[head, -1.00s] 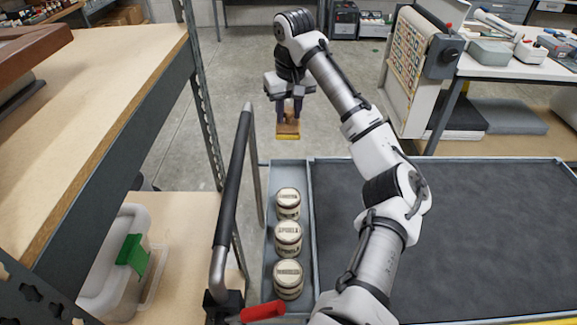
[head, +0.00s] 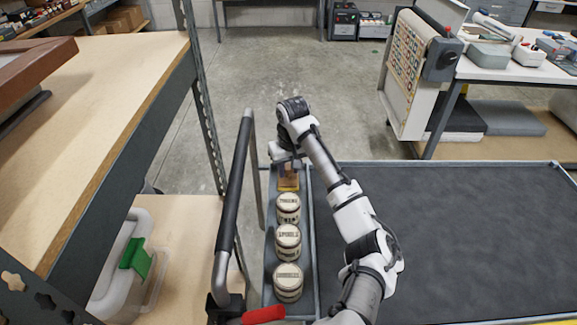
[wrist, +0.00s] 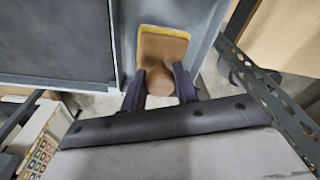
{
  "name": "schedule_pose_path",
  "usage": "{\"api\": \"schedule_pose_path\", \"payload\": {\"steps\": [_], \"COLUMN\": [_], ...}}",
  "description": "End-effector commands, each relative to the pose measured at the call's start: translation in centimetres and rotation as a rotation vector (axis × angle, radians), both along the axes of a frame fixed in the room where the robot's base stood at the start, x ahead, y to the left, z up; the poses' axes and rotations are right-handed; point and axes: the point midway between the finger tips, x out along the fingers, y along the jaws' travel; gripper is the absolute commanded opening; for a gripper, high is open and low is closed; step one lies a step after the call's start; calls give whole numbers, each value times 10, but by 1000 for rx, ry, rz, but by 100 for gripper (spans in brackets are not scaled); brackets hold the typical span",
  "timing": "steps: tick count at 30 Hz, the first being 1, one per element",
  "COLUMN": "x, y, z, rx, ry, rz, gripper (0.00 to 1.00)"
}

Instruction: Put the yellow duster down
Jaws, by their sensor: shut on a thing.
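The yellow duster (head: 288,184) has a brown wooden top and a yellow edge. It is at the far end of the narrow grey tray (head: 271,262), beyond the labelled round tins. My gripper (head: 287,167) is over it. In the wrist view my gripper (wrist: 160,85) is shut on the rounded brown handle of the duster (wrist: 163,48), with a dark finger on each side. I cannot tell whether the duster's underside touches the tray floor.
Three labelled tins (head: 288,242) stand in a row in the tray. A dark mat-topped cart surface (head: 450,240) lies to the right and looks clear. A black handrail (head: 236,185) and wooden shelf (head: 110,80) are close on the left.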

Motion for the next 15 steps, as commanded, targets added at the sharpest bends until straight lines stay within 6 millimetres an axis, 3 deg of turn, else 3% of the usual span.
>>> {"api": "schedule_pose_path", "payload": {"steps": [11,12,15], "x": [0,0,0], "y": [0,0,0], "z": [-5,-6,-5], "rx": [1,1,0], "ry": [-1,-1,-1], "rz": [1,0,1], "gripper": [12,31,44]}}
